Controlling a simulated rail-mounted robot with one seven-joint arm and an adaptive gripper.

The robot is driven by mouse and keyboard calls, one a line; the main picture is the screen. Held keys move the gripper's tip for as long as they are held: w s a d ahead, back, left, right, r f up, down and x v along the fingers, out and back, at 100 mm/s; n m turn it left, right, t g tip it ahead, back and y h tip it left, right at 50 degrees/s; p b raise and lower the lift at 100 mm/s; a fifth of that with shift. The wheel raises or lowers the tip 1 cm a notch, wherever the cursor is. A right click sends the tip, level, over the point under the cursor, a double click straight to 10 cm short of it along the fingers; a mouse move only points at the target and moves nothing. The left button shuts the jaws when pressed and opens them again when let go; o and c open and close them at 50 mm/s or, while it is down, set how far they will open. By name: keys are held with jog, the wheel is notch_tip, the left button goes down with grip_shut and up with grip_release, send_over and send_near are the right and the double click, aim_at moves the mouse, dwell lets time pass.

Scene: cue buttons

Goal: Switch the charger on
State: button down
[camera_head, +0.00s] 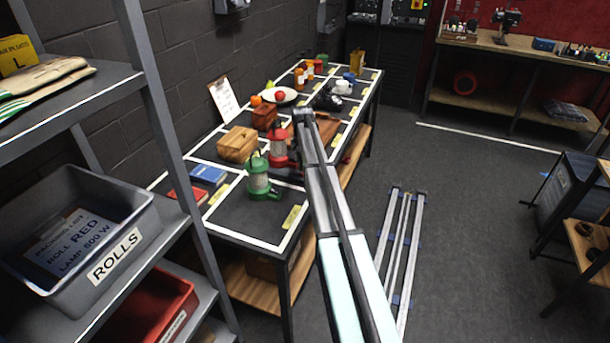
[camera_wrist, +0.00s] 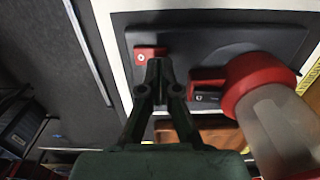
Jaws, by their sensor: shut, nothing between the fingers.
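In the wrist view my gripper (camera_wrist: 156,66) is shut and empty, its fingertips pointing at the table. Its tips are beside a small red block with a round pale mark (camera_wrist: 141,57), which may be a button. I cannot tell whether they touch. The block sits at the left end of a dark panel (camera_wrist: 225,40); I cannot tell for sure whether this is the charger. A red lantern (camera_wrist: 255,80) lies close to the right in that view. In the head view the red lantern (camera_head: 279,152) stands beside my arm, which hides the area near my gripper.
A green lantern (camera_head: 259,181) stands nearer on the table (camera_head: 234,212). A wooden box (camera_head: 237,145), blue box (camera_head: 208,175) and white plate (camera_head: 287,97) are also on it. A shelf with a grey bin (camera_head: 130,235) is at left. Open floor (camera_head: 470,200) lies right.

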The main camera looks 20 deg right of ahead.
aim_at(302, 173)
jog(key=shift+f+b, duration=0.45)
jog(key=shift+f, duration=0.8)
dwell(0.9)
jog(key=shift+r, duration=0.15)
jog(key=shift+r+p, duration=1.55)
jog(key=shift+r, duration=1.8)
